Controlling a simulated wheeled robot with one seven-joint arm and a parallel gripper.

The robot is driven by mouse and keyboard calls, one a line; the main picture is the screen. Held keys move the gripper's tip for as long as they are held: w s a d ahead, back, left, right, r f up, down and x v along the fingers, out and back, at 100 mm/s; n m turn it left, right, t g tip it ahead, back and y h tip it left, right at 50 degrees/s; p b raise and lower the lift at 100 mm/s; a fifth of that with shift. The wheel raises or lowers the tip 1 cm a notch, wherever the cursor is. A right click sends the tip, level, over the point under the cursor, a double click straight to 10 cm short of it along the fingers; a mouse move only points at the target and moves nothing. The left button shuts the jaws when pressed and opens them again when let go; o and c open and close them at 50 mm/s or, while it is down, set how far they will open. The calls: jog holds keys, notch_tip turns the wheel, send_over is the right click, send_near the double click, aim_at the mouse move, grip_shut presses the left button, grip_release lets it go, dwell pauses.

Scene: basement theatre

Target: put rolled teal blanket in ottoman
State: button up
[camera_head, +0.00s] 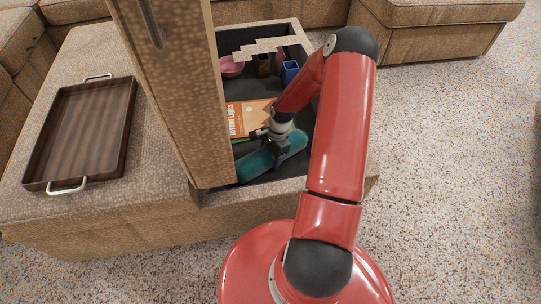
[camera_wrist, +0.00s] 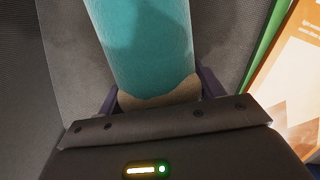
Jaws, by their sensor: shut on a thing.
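The rolled teal blanket (camera_head: 256,163) lies in the near part of the ottoman's dark storage well, low down by the front wall. It also fills the upper middle of the wrist view (camera_wrist: 145,40). My gripper (camera_head: 279,149) reaches down into the well and is shut on the blanket. In the wrist view my gripper (camera_wrist: 158,92) has a finger on each side of the roll. The ottoman (camera_head: 150,222) is brown and patterned, with its lid (camera_head: 185,95) standing open. Whether the blanket touches the well floor is hard to tell.
An orange book (camera_head: 250,117) lies beside the blanket. A pink bowl (camera_head: 231,67), a blue box (camera_head: 290,72) and a brown item (camera_head: 263,66) sit farther back in the well. A wooden tray (camera_head: 82,133) rests on the ottoman top at left.

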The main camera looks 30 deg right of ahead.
jog(key=shift+f, duration=0.1)
jog(key=o, duration=1.1)
jog(key=shift+o, duration=0.2)
jog(key=p+v, duration=0.2)
jog(key=v, duration=1)
jog(key=shift+r, duration=0.2)
